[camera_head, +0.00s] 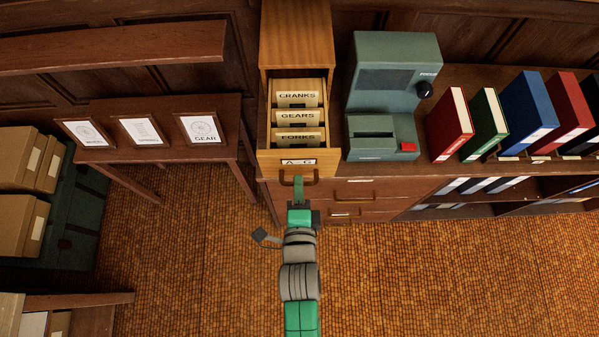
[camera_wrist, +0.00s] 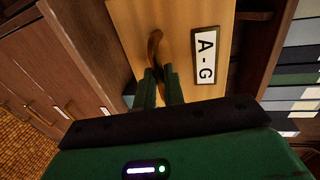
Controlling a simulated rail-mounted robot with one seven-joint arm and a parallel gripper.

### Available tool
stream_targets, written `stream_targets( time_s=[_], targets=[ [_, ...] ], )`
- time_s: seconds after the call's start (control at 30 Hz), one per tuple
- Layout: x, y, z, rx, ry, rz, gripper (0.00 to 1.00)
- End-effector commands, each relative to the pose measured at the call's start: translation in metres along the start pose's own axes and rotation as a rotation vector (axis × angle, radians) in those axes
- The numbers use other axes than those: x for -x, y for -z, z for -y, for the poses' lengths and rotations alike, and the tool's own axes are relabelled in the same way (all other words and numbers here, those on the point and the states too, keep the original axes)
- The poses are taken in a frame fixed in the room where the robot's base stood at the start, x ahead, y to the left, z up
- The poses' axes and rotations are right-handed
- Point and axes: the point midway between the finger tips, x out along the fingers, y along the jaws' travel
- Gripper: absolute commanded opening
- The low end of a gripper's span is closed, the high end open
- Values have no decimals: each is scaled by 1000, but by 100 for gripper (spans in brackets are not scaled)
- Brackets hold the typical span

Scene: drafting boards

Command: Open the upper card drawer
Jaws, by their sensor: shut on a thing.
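The upper card drawer (camera_head: 267,139) is a light wooden drawer with an "A–G" label (camera_head: 298,162). It stands pulled out from its cabinet (camera_head: 297,35), and its dividers marked CRANKS, GEARS and FORKS (camera_head: 298,137) show from above. Its curved handle (camera_wrist: 155,48) is on the front face, beside the label. My gripper (camera_wrist: 162,78) is shut on this handle, with its green fingers on either side of it. In the head view my arm reaches up from below to the drawer front. The fingertips are partly hidden there.
A grey-green machine (camera_head: 385,95) stands right of the cabinet, with red, green and blue binders (camera_head: 527,105) beyond. Lower drawers (camera_head: 350,205) are shut beneath. A side table (camera_head: 160,110) with framed cards is at left. The orange-brown floor (camera_head: 190,260) is open around my arm.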

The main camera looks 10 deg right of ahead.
Motion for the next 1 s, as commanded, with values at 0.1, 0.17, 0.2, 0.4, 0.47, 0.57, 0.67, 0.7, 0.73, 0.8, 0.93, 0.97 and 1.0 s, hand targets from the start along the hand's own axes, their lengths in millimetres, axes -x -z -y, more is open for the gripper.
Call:
stream_targets(
  time_s=[0.1, 0.17, 0.2, 0.4, 0.47, 0.57, 0.67, 0.7, 0.73, 0.8, 0.93, 0.97, 1.0],
  targets=[
    [0, 0, 1, 0, 2, 0, 20],
    [0, 0, 1, 0, 2, 0, 31],
    [0, 0, 1, 0, 2, 0, 31],
    [0, 0, 0, 0, 1, 0, 31],
    [3, 0, 0, 0, 0, 0, 31],
    [20, 0, -2, 1, -2, 0, 31],
    [41, 0, -2, 0, -2, 0, 31],
    [49, 0, -2, 0, -1, -1, 31],
    [55, 0, -1, -1, -1, 0, 31],
    [66, 0, -1, -1, 0, 0, 31],
    [77, 0, 0, 1, 0, 1, 31],
    [78, 0, 0, 1, 1, 1, 31],
    [78, 0, 0, 1, 1, 1, 31]
  ],
)
